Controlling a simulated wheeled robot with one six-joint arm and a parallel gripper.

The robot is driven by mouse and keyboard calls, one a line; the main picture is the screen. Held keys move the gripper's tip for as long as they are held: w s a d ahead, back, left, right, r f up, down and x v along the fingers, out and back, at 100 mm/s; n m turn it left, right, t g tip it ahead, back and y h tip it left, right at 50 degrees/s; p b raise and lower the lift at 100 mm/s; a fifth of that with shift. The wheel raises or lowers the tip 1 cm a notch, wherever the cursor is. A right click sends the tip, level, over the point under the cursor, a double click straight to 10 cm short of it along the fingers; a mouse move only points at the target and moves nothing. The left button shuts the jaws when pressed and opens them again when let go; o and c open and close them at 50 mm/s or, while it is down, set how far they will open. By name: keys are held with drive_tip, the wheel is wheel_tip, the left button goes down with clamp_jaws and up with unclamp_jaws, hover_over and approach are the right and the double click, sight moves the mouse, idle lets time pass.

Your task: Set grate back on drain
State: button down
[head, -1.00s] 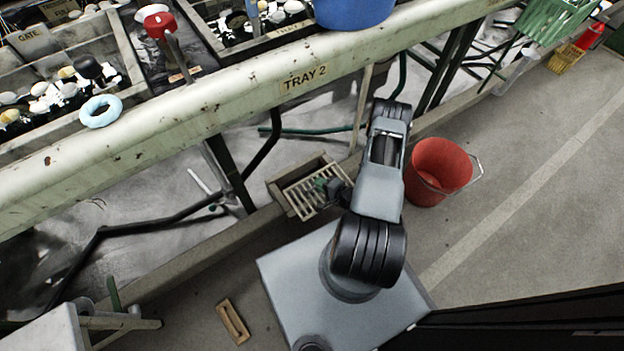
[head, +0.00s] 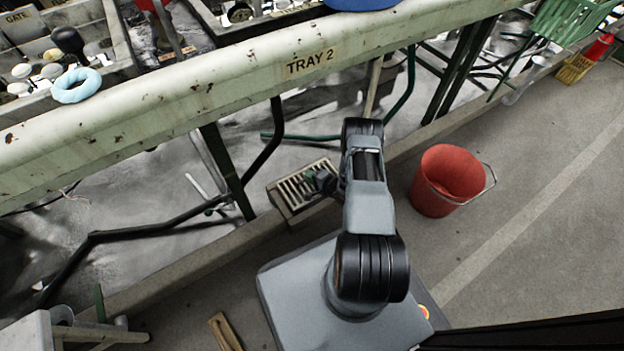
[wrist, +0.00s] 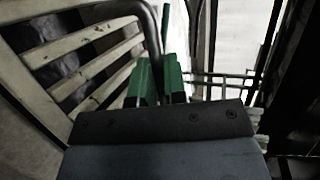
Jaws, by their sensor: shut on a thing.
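The pale slatted grate (head: 297,190) lies over the box-like drain (head: 303,210) at the foot of the tray stand in the head view. I cannot tell whether it rests fully on the drain rim or hovers just above it. My gripper (head: 322,182) is at the grate's right side, partly hidden by my arm. In the wrist view the grate's slats (wrist: 88,62) fill the left, and a curved grey handle (wrist: 151,35) runs down between the green fingers of my gripper (wrist: 160,85), which are shut on it.
A red bucket (head: 447,180) stands on the floor to the right of my arm. The long tray edge (head: 215,90) runs above the drain. A wooden piece (head: 226,333) lies on the floor in front. A dark bent pipe (head: 150,227) lies left of the drain.

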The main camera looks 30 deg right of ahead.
drive_tip(key=shift+w+f+b, duration=0.3)
drive_tip(key=shift+w+f, duration=0.05)
drive_tip(key=shift+w, duration=0.05)
wheel_tip(320, 180, down, 3)
drive_tip(key=shift+w+d+b, duration=0.1)
drive_tip(key=shift+b, duration=1.05)
drive_tip(key=shift+f, duration=0.65)
drive_tip(key=c, duration=1.2)
unclamp_jaws()
drive_tip(key=shift+o, duration=0.2)
